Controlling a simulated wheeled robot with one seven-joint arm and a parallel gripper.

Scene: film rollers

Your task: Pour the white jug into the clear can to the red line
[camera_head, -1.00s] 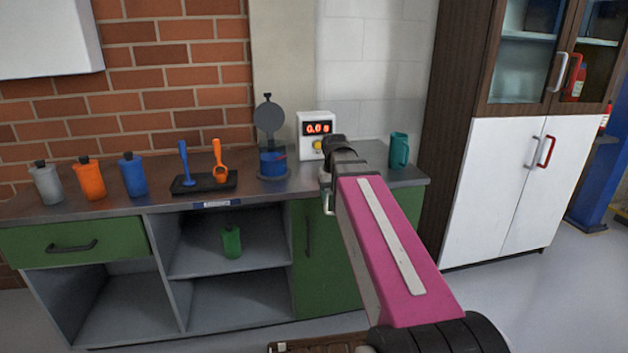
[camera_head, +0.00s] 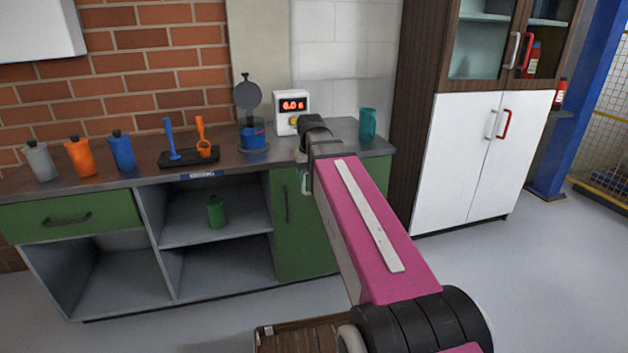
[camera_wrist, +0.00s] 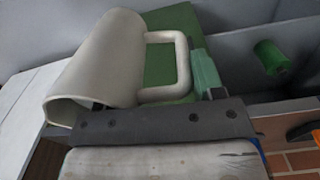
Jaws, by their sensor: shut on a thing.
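The white jug (camera_wrist: 105,62) lies tilted in the wrist view, its open rim at the lower left and its handle (camera_wrist: 183,66) on the right. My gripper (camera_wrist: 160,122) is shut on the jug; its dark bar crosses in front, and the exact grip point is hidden. A small can (camera_head: 252,139) with blue contents or colour, a red mark and a raised grey lid stands behind left of my wrist. I cannot tell its fill level against a line.
The counter (camera_head: 225,165) also holds a red-digit display (camera_head: 293,110), a teal cup (camera_head: 367,124), a black tray (camera_head: 175,160) with blue and orange tools, and grey, orange and blue bottles (camera_head: 121,151). A green bottle (camera_head: 216,211) stands on the shelf. Open floor lies right.

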